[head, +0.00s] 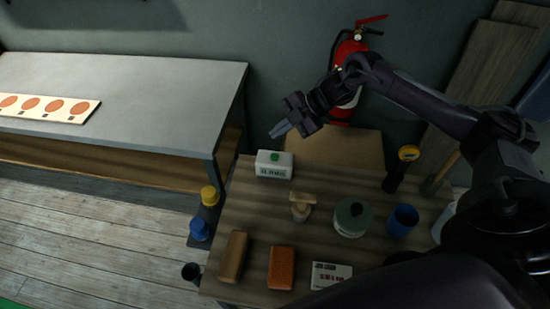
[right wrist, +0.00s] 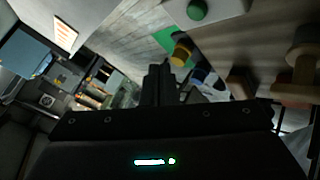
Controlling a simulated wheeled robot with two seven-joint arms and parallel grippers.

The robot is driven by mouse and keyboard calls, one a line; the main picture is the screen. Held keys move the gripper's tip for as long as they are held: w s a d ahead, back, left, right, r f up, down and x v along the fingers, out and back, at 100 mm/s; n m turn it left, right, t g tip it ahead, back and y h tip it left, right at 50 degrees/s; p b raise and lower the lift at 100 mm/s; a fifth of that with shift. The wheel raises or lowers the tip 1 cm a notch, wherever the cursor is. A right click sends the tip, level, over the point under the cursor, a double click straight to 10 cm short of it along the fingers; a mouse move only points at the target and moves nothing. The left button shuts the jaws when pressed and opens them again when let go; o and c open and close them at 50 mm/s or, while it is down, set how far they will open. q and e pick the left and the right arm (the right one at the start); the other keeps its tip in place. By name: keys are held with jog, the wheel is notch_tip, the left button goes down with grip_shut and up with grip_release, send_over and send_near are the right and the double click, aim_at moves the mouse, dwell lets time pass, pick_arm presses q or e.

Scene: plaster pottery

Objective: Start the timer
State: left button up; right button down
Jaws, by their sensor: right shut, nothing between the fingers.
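The timer is a white box (head: 270,170) with a green button (head: 275,156) on top, near the back left of the wooden table. In the right wrist view the green button (right wrist: 197,10) and part of the white box (right wrist: 228,8) show at the top edge. My right gripper (head: 281,130) is shut and empty. It is in the air near the timer, appearing just above it in the head view, apart from the button. Its closed fingers (right wrist: 157,82) also show in the right wrist view. My left gripper is not in view.
The wooden table (head: 330,250) also holds a wooden stamp-like tool (head: 301,205), a round lidded pot (head: 352,217), a blue cup (head: 402,220), an orange block (head: 281,268), a brown block (head: 233,256) and a white printed card (head: 330,275). A fire extinguisher (head: 346,60) stands behind.

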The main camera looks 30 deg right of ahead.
aim_at(275, 157)
jog(key=shift+f+b, duration=1.85)
jog(key=shift+f, duration=1.3)
jog(key=shift+f+b, duration=0.3)
jog(key=shift+f, duration=0.1)
jog(key=shift+f+b, duration=0.3)
jog(key=shift+f, duration=0.2)
jog(key=shift+r, duration=0.1)
jog(key=shift+r+p, duration=0.7)
jog(key=shift+r, duration=0.1)
